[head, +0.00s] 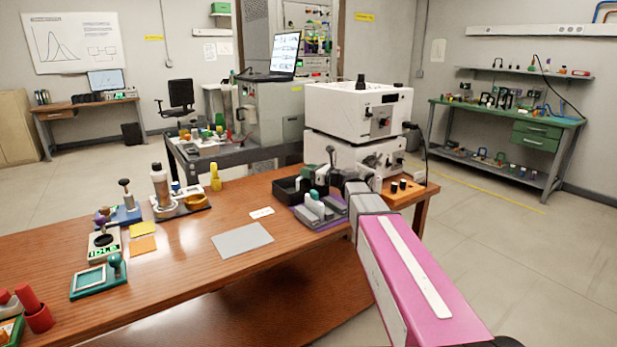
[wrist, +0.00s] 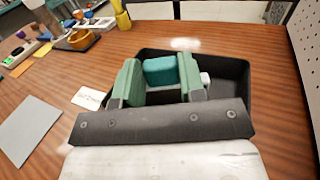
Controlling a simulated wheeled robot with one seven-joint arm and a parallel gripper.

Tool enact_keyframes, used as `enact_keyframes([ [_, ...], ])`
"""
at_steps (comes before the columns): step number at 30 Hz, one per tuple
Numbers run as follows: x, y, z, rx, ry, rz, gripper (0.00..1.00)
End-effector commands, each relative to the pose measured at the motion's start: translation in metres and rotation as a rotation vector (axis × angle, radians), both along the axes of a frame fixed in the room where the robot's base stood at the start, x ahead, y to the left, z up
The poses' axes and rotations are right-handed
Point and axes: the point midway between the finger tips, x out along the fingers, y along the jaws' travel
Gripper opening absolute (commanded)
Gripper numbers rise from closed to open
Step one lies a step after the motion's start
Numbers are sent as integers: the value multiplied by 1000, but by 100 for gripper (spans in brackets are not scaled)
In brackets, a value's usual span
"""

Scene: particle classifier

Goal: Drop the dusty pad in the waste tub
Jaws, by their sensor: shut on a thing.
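My gripper (wrist: 159,78) has its green fingers shut on a teal block, which I take to be the dusty pad (wrist: 160,70). The black waste tub (wrist: 225,68) lies behind and below the fingers in the wrist view, and the pad shows over its opening. I cannot tell the height of the pad above the tub floor. In the head view the tub (head: 287,190) stands at the right part of the wooden table, and my gripper (head: 322,173) is at its right side. The pad cannot be made out there.
A purple tray (head: 338,199) with grey blocks lies in front of the tub. A white machine (head: 355,105) stands behind my gripper. A grey sheet (head: 242,239) and a yellow bottle (head: 215,178) are to the left.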

Motion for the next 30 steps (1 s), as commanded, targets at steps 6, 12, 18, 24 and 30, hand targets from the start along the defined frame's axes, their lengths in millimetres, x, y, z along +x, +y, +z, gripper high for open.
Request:
enact_keyframes([
  [6, 0, 0, -20, 0, 0, 0, 2],
  [12, 0, 0, -20, 0, 0, 0, 2],
  [18, 0, 0, -22, 0, 0, 0, 63],
  [24, 0, 0, -22, 0, 0, 0, 63],
  [30, -4, -5, -19, 0, 0, -1, 63],
])
